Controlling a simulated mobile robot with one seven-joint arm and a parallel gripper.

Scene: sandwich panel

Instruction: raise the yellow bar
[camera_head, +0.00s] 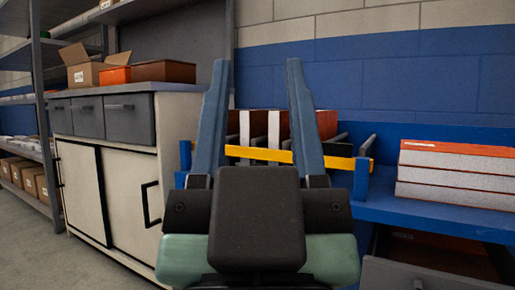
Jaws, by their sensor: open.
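The yellow bar (259,153) runs level across the front of a blue rack (365,146) at the middle of the view. Its visible right part reaches past the right finger. Dark reddish-brown panels with white stripes (274,130) stand upright behind it. My gripper (257,75) points toward the rack with its two long blue fingers wide apart, and nothing shows held between them. The fingers cross in front of the bar in the picture and hide parts of it. I cannot tell whether either finger touches the bar.
A stack of orange-topped white slabs (458,175) lies on the blue bench (420,212) at the right. A cream cabinet (120,190) stands at the left, with an open cardboard box (83,76) and an orange box (116,75) on top. Metal shelving (41,100) is at the far left.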

